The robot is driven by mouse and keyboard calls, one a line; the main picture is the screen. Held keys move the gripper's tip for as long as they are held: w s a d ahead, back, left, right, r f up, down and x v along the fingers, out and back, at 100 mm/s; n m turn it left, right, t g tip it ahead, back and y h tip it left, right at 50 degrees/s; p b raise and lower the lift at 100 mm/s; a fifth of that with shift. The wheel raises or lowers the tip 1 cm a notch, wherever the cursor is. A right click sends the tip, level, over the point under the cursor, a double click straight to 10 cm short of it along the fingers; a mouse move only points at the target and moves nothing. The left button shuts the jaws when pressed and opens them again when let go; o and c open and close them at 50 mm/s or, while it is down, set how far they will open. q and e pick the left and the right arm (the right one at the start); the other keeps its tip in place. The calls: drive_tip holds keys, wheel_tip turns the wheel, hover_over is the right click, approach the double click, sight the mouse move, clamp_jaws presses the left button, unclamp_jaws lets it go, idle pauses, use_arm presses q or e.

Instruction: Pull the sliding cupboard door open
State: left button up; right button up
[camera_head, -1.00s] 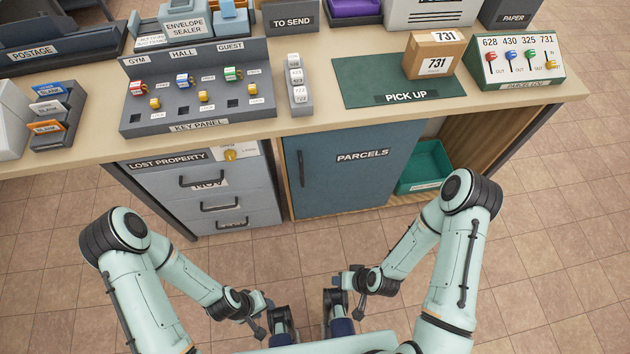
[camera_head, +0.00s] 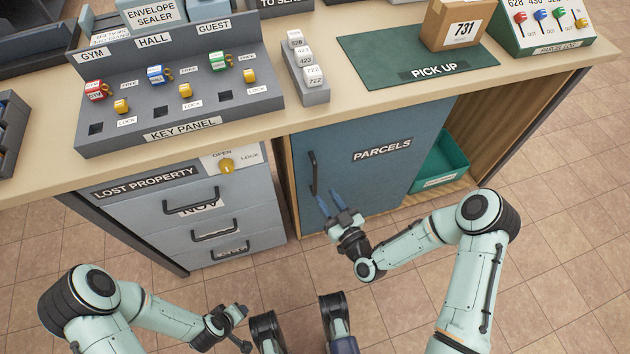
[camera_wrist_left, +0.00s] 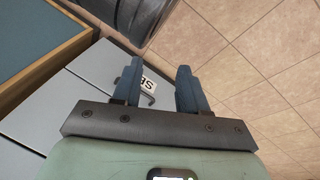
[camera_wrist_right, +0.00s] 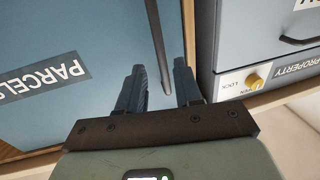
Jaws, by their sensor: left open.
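The sliding cupboard door (camera_head: 365,175) is blue, labelled PARCELS, and covers the left part of the cupboard under the counter. Its dark vertical bar handle (camera_head: 313,173) is near the door's left edge. My right gripper (camera_head: 332,195) is open in front of the door, just below and right of the handle in the head view. In the right wrist view the handle (camera_wrist_right: 160,45) runs down between the two spread fingers (camera_wrist_right: 160,80); I cannot tell whether they touch it. My left gripper (camera_wrist_left: 159,78) is open and empty, low beside the drawers.
The gap right of the door shows a green bin (camera_head: 440,165). The grey lost property drawers (camera_head: 205,215) with a yellow knob (camera_head: 227,165) stand left of the door. The counter (camera_head: 300,120) overhangs above. The tiled floor in front is clear.

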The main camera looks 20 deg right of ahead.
sight(316, 183)
use_arm(q)
drive_tip(key=shift+g, duration=0.5)
drive_tip(key=s+f, duration=0.1)
drive_tip(key=s+f+b, duration=0.1)
drive_tip(key=s+f, duration=0.1)
drive_tip(key=shift+s+a, duration=0.1)
drive_tip(key=shift+a, duration=0.15)
use_arm(e)
drive_tip(key=x, duration=0.7)
drive_tip(key=shift+w+a, duration=0.1)
drive_tip(key=shift+w, duration=0.15)
clamp_jaws()
